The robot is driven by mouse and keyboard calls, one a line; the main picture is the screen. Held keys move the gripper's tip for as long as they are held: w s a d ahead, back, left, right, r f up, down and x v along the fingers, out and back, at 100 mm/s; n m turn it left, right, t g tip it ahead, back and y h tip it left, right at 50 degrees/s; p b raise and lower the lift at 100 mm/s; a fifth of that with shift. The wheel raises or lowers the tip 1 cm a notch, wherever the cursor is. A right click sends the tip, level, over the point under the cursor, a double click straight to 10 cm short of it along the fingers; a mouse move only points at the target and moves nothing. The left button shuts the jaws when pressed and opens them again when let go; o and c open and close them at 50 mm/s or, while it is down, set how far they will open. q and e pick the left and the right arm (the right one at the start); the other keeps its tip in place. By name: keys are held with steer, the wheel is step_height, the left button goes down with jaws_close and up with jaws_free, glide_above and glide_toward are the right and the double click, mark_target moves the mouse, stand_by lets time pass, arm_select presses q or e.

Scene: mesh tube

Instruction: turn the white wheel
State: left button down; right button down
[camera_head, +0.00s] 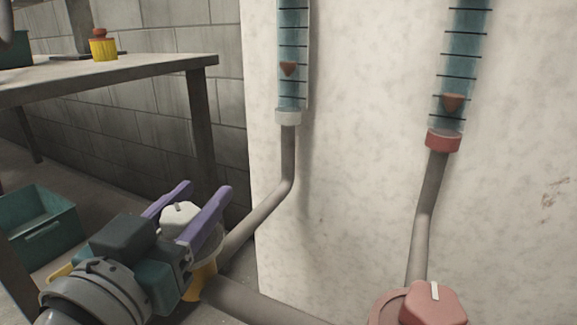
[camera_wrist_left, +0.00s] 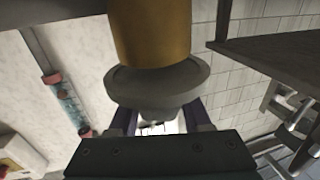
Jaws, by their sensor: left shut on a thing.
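The white wheel (camera_head: 180,217) is a small knob with a dark mark on top, at the lower left of the head view. It sits on a pale round flange above a yellow valve body (camera_head: 201,281). My left gripper (camera_head: 207,190) has its two purple fingers on either side of the wheel, shut on it. In the left wrist view the flange (camera_wrist_left: 157,88) and the yellow body (camera_wrist_left: 150,30) fill the upper middle. The wheel there is mostly hidden between the fingers (camera_wrist_left: 162,127). My right gripper is not in view.
A red wheel (camera_head: 434,304) with a white mark is at the bottom right. Two blue gauge tubes (camera_head: 293,45) (camera_head: 463,55) stand on the pale wall panel, with grey pipes (camera_head: 290,160) below. A table (camera_head: 150,68) and a green crate (camera_head: 42,232) are at left.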

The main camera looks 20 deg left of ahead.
mark_target(170, 231)
arm_select(q)
steer(key=shift+a+y, duration=0.1)
steer(key=shift+y, duration=0.2)
steer(key=shift+c, duration=1.8)
jaws_free()
steer(key=s, duration=0.3)
steer(key=s+d+p, duration=0.1)
steer(key=s, duration=0.2)
steer(key=s+d+p, duration=0.1)
steer(key=s, duration=0.2)
steer(key=shift+s, duration=0.4)
